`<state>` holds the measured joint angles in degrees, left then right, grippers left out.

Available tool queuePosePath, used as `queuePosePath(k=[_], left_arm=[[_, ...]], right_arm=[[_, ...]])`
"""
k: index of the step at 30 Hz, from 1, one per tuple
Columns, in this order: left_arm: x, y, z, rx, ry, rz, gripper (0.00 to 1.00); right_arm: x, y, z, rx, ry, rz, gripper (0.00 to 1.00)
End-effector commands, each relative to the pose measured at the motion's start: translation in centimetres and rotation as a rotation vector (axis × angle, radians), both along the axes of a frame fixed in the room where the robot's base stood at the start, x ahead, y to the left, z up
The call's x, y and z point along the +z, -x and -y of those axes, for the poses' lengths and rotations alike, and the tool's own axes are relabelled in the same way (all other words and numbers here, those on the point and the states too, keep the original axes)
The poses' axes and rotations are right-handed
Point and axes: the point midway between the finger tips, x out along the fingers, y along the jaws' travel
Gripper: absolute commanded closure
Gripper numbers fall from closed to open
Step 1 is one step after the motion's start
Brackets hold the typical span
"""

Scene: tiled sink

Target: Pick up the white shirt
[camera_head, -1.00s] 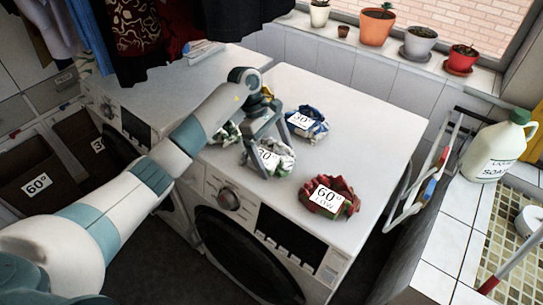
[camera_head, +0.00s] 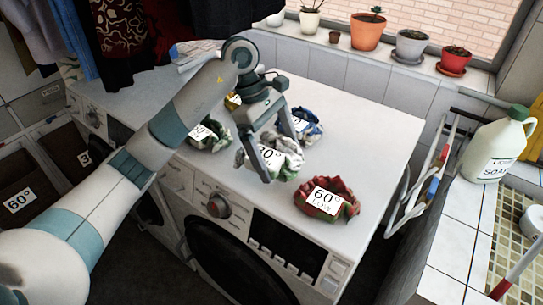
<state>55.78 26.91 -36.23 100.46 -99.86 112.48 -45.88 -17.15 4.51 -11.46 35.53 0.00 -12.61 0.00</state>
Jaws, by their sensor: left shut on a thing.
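The fingers and tag hide part of the cloth. I cannot tell for certain whether it is clear of the machine top. My right gripper does not show.
A red bundle tagged 60° (camera_head: 326,201) lies at the front right. A blue-white bundle (camera_head: 308,128) lies just behind the shirt, and a green-white one (camera_head: 208,137) to its left. Flower pots (camera_head: 369,31) line the sill; a soap jug (camera_head: 494,150) stands at right. The machine's right rear is clear.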

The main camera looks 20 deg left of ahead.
Motion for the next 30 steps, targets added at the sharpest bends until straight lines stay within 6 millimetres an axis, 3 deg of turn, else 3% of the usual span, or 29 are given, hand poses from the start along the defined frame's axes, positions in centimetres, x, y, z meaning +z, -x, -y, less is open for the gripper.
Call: queuePosePath(k=[9,30], left_arm=[[1.9,2.7,1.9,-0.002,0.001,0.003,0.32],[2.0,2.9,2.0,-0.009,-0.001,0.001,0.32]], right_arm=[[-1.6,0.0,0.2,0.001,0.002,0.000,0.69],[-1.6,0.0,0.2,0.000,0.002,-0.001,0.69]])
